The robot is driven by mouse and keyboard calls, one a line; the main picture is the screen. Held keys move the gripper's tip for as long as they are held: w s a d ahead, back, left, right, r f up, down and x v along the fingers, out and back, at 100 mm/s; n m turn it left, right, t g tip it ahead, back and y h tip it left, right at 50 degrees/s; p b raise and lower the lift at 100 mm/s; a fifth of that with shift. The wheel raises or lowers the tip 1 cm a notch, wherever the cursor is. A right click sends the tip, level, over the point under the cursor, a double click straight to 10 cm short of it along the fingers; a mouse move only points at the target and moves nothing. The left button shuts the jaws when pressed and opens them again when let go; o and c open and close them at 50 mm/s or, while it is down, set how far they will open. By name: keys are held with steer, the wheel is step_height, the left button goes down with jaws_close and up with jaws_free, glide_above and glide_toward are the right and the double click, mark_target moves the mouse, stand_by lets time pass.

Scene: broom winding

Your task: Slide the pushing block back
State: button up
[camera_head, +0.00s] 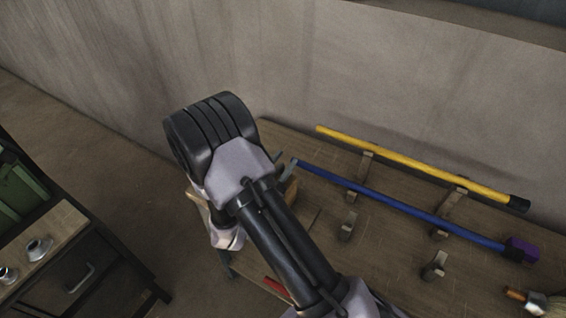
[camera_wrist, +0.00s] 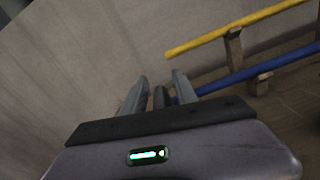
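In the wrist view my gripper (camera_wrist: 160,76) has its two grey fingers apart. A dark grey upright piece (camera_wrist: 160,98) shows between them, with what looks like a gap on each side; I cannot tell whether it is part of the pushing block. In the head view my arm hides most of the gripper; a grey tip shows beside the near end of the blue pole (camera_head: 385,205).
A yellow pole (camera_head: 420,165) lies on wooden supports (camera_head: 452,203) behind the blue pole, which has a purple end. The table (camera_head: 385,270) stands against a concrete wall (camera_head: 400,80). A drawer cabinet (camera_head: 90,265) stands at left, with open floor between.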

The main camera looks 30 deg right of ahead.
jaws_close()
stand_by(1.3)
